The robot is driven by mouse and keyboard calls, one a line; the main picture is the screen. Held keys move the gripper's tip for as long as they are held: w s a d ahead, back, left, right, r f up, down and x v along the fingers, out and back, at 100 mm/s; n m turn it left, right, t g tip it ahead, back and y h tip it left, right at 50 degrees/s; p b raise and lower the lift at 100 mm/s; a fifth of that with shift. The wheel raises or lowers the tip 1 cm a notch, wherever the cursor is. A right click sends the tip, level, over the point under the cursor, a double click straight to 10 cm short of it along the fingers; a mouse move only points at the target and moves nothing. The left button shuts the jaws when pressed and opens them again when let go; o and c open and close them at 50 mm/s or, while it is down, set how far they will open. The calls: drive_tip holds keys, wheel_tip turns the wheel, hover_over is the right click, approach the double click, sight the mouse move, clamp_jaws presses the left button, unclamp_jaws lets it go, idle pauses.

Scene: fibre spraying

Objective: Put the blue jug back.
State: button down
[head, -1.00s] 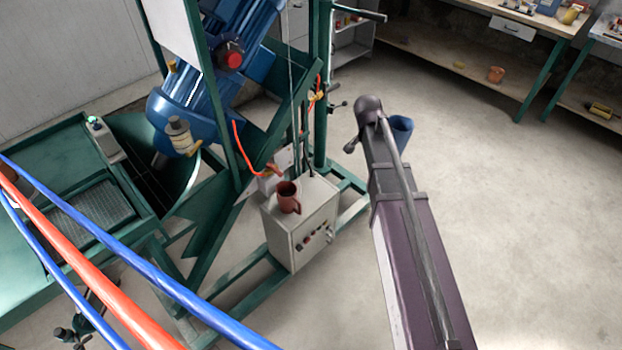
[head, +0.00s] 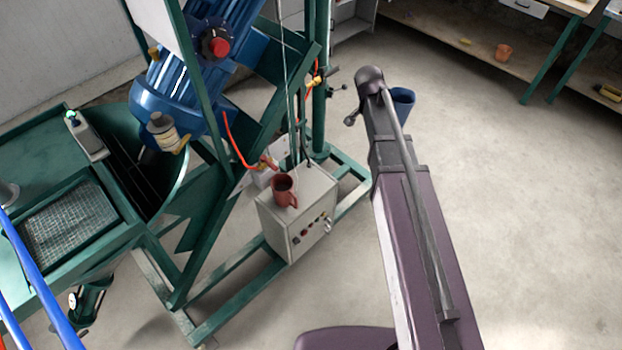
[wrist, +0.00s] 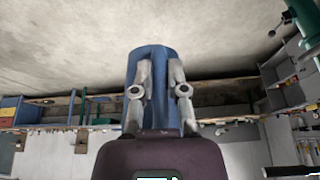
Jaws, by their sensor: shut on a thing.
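The blue jug (wrist: 160,62) is between the two fingers of my gripper (wrist: 160,85) in the wrist view, and the fingers are shut on it. In the head view the blue jug (head: 403,100) shows partly behind the end of my arm, held out over the floor. My arm hides most of the gripper there. Whether the jug holds anything cannot be seen.
A red-brown mug (head: 284,191) stands on a grey control box (head: 297,222) in a green machine frame with a blue motor (head: 185,100). The floor (head: 530,220) at right is clear.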

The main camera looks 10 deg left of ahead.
drive_tip(key=shift+a+f+n+b, duration=0.25)
drive_tip(key=shift+f+n+b, duration=0.05)
drive_tip(key=shift+f+b, duration=0.45)
drive_tip(key=a+f+n+y+b, duration=0.4)
drive_tip(key=a+f+n+b, duration=0.2)
drive_tip(key=f+n+b, duration=0.4)
drive_tip(key=a+f+n+y+b, duration=0.3)
drive_tip(key=a+f+n+b, duration=0.4)
drive_tip(key=f+b, duration=0.8)
drive_tip(key=shift+a+f+n+g+y+b, duration=0.35)
drive_tip(key=shift+n+b, duration=0.3)
drive_tip(key=shift+n, duration=0.95)
drive_tip(key=shift+d, duration=0.1)
wheel_tip(320, 180, down, 6)
drive_tip(key=b, duration=0.6)
drive_tip(key=shift+f, duration=0.2)
